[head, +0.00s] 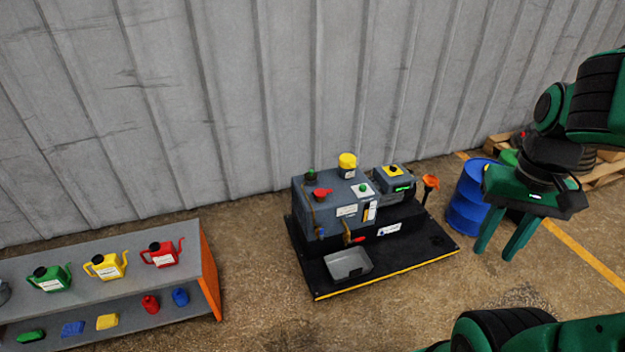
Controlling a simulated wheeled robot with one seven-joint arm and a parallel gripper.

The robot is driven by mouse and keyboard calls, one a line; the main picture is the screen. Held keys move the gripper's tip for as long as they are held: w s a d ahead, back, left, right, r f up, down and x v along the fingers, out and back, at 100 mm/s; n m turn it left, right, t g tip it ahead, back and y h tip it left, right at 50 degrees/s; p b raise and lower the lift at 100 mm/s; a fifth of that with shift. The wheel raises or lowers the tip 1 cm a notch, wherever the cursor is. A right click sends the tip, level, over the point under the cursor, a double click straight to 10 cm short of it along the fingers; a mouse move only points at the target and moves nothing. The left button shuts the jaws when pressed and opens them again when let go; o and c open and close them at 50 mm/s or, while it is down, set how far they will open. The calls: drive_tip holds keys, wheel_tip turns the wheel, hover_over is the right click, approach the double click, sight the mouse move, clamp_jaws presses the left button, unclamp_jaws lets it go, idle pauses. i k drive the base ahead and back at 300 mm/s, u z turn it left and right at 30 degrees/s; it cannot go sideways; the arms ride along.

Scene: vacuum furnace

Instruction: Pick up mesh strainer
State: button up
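I cannot clearly make out a mesh strainer in the head view. A small orange funnel-shaped piece (431,182) sits on a dark upright post at the right end of the machine; it is too small to tell whether it holds mesh. My gripper (500,252) hangs at the right, fingers pointing down, apart and with nothing between them. In the picture it is right of the orange piece and overlaps the blue drum (467,205).
A grey pump-like machine (340,208) stands on a black base (420,248) with a grey tray (348,263) in front. At left, a shelf (190,285) carries green, yellow and red cans (163,254). Pallets (603,170) lie at the far right. Floor between shelf and base is clear.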

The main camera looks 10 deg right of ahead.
sight(311, 174)
drive_tip(key=u, duration=0.05)
drive_tip(key=i, duration=0.45)
drive_tip(key=u, duration=0.05)
